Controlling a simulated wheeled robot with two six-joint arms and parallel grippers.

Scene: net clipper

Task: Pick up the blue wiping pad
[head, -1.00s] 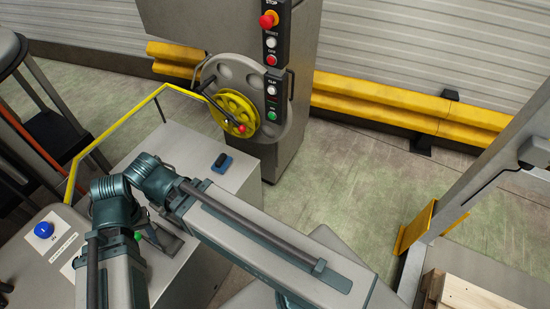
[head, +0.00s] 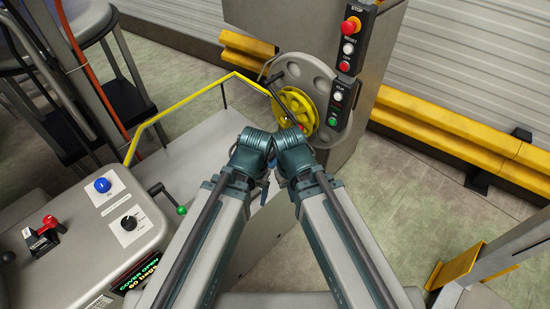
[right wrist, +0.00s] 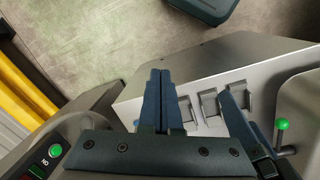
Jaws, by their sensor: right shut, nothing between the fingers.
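The blue wiping pad cannot be made out in either view now; in the head view my two wrists cover the middle of the grey machine top (head: 213,128). My right gripper (right wrist: 160,72) shows in the right wrist view, shut and empty, its dark blue fingers together above the grey machine surface. A second dark blue finger-like part stands right of it there; I cannot tell whether it is my left gripper. In the head view my left gripper (head: 264,190) is mostly hidden below the wrist, and its opening cannot be seen.
A yellow handwheel (head: 297,110) and a button panel (head: 345,60) stand just beyond my wrists. A yellow rail (head: 185,105) runs along the machine's left. A green-knobbed lever (head: 181,210) and a control console (head: 75,245) are at lower left.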

